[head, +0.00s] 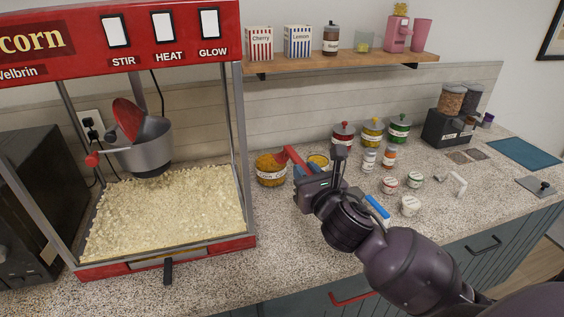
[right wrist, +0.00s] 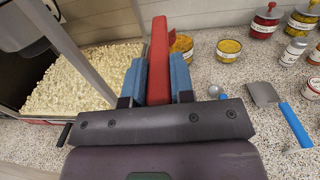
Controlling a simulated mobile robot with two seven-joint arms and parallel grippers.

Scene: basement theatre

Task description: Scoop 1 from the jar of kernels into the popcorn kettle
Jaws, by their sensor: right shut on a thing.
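The jar of kernels (head: 271,174), labelled corn, stands on the counter right of the popcorn machine, full of orange kernels; it also shows in the right wrist view (right wrist: 181,48). My right gripper (head: 308,178) is shut on a red handled tool (head: 291,156), seen as a red bar between the blue pads in the right wrist view (right wrist: 159,60). Its far end is over or beside the jar's right edge; I cannot tell whether it touches, and no scoop bowl is clear. The popcorn kettle (head: 150,152) hangs inside the machine, its red lid (head: 127,119) tilted up. My left gripper is out of view.
The machine's post (head: 239,140) stands between the jar and the kettle, above heaped popcorn (head: 165,215). A yellow-filled tub (head: 318,160) sits by my gripper. A blue-handled tool (head: 377,208) and several small jars lie to the right. A shelf (head: 340,61) hangs above.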

